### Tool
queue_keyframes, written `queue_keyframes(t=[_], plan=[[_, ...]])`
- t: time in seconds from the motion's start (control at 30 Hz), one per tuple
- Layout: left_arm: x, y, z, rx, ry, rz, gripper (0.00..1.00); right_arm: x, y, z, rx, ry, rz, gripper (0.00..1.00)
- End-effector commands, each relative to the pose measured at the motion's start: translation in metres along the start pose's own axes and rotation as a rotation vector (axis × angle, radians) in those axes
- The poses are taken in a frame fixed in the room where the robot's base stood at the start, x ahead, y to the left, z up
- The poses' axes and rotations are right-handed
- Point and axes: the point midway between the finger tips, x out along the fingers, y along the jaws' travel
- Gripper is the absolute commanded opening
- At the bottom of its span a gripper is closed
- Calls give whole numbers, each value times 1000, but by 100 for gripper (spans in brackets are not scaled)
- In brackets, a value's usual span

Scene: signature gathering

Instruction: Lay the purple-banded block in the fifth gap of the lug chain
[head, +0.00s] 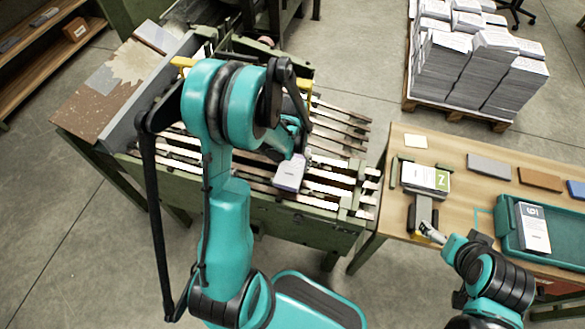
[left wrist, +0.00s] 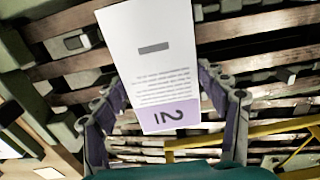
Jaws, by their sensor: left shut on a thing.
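The purple-banded block (left wrist: 153,55) is a white printed slab with a purple band and a figure 2 at its near end. In the left wrist view it lies between the two fingers of my left gripper (left wrist: 170,105), which is shut on it. In the head view the block (head: 290,173) hangs at the end of my left arm, over the right half of the lug chain (head: 345,140). The chain is a green machine bed with long slats and gaps; my arm hides much of its left and middle. My right gripper (head: 430,231) is by the side table; its finger opening is unclear.
The wooden side table (head: 455,147) holds a green-banded block (head: 425,177) in a holder, grey (head: 489,166) and brown (head: 540,179) slabs, and a teal tray (head: 508,230) with another white block (head: 534,228). Paper stacks (head: 475,65) stand on a pallet behind.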

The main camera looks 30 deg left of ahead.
Motion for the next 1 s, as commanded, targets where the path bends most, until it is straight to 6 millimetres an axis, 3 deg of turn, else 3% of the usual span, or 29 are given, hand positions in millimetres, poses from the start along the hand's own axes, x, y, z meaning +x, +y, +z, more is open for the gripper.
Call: queue_keyframes(t=[0.1,0.5,0.53,0.6,1.0], plan=[[21,0,0,0,0,0,35,10,0,8,0,0,0,100],[26,0,0,-1,0,0,35,13,0,9,0,0,0,100],[24,0,0,-1,0,0,80,12,0,9,0,0,0,100],[24,0,0,-1,0,0,93,11,0,8,0,0,0,100],[19,0,0,-1,0,0,93,7,0,5,0,0,0,100]])
